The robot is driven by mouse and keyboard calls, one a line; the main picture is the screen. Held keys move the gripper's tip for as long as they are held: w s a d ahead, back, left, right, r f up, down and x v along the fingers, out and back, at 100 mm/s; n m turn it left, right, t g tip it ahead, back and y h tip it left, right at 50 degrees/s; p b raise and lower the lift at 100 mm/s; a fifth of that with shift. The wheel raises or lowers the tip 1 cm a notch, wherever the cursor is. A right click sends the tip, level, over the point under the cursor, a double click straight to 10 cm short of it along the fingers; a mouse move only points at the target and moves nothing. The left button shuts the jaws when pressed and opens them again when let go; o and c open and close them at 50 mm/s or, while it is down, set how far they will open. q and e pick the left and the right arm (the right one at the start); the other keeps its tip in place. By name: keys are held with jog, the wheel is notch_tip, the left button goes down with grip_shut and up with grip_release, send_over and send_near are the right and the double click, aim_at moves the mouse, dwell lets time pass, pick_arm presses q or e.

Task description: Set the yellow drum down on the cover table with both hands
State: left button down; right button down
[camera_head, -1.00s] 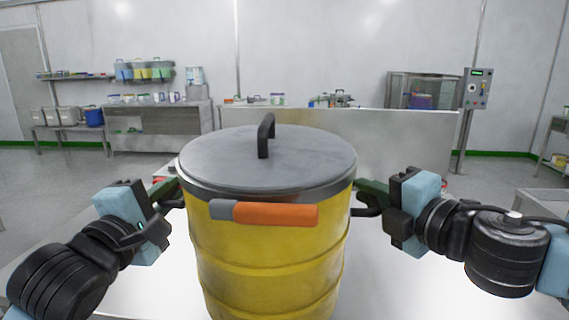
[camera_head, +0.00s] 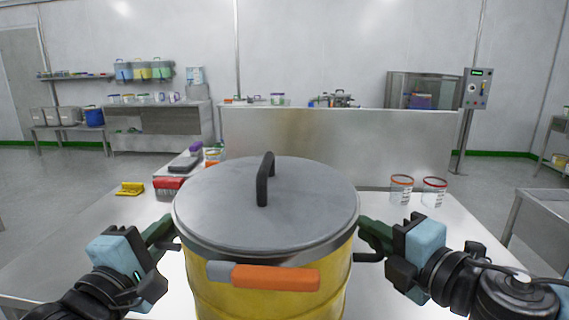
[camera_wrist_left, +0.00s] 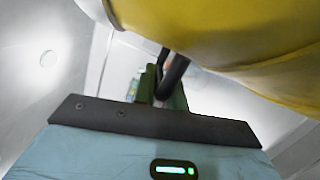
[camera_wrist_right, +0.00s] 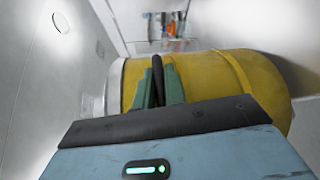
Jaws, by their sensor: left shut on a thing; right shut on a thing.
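The yellow drum (camera_head: 270,298) with its grey lid (camera_head: 225,205) stands upright and centred in the head view. The lid has a black handle (camera_head: 264,180), and an orange-handled clamp lever (camera_head: 276,278) crosses the front rim. My left gripper (camera_head: 168,236) is shut on the drum's left side handle, a dark bar (camera_wrist_left: 176,72) in the left wrist view. My right gripper (camera_head: 372,242) is shut on the right side handle (camera_wrist_right: 157,78). The white cover table (camera_head: 455,215) lies beneath. The drum's bottom is out of view, so I cannot tell whether it touches the table.
On the table, a yellow brush (camera_head: 130,188), a red brush (camera_head: 169,186) and a tray with small items (camera_head: 185,164) lie at left. Two clear jars (camera_head: 401,189) (camera_head: 434,191) stand at back right. A metal panel (camera_head: 340,145) stands behind the table.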

pick_arm(q)
jog(key=shift+r, duration=0.1)
pick_arm(e)
jog(key=shift+w+r, duration=0.1)
jog(key=shift+r, duration=0.05)
